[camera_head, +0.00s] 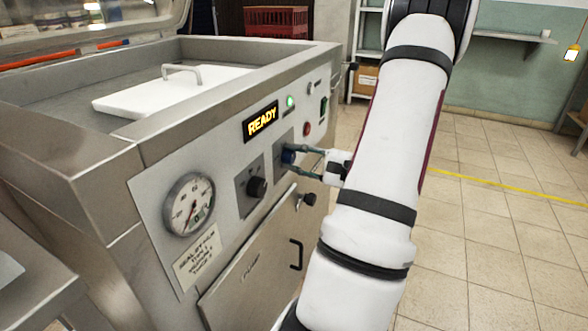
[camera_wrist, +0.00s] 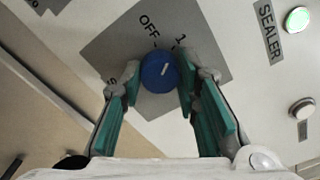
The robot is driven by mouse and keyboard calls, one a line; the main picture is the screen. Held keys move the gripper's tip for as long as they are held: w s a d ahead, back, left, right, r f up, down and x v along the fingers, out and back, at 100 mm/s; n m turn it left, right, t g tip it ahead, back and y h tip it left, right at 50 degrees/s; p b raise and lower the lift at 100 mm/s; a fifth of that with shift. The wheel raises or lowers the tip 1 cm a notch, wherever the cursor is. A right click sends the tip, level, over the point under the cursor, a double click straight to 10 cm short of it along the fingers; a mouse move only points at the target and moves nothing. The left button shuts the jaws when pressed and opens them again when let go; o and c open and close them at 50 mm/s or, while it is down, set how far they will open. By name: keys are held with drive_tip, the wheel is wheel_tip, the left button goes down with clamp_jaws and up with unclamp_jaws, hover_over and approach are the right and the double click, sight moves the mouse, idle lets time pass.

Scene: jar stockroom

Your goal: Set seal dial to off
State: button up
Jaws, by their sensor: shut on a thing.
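The seal dial is a round blue knob (camera_wrist: 157,78) on a dark grey plate (camera_wrist: 112,45) in the wrist view. The plate carries the marks OFF and 1, and a partly covered mark on the left. The knob's white line slants up and to the right, nearer 1 than OFF. My gripper (camera_wrist: 159,83) is shut on the knob, one teal-padded finger on each side. In the head view the knob (camera_head: 288,156) is small beside the fingertips of my gripper (camera_head: 295,160), which reach it from the right.
On the steel machine's front are a lit READY display (camera_head: 261,121), a green lamp (camera_head: 290,101), a red button (camera_head: 307,129), a black knob (camera_head: 257,187) and a gauge (camera_head: 189,205). A door handle (camera_head: 296,254) sticks out below. The floor at right is clear.

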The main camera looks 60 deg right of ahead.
drive_tip(key=n+b, duration=0.4)
drive_tip(key=b, duration=0.1)
drive_tip(key=shift+f, duration=0.25)
drive_tip(key=n+b, duration=0.2)
drive_tip(key=b, duration=0.2)
drive_tip(key=shift+r+n, duration=0.2)
drive_tip(key=shift+n, duration=0.2)
drive_tip(key=o, duration=1.2)
drive_tip(key=shift+c, duration=0.2)
drive_tip(key=shift+r, duration=0.1)
drive_tip(key=s+d, duration=0.1)
drive_tip(key=s, duration=1.1)
drive_tip(key=shift+s, duration=0.1)
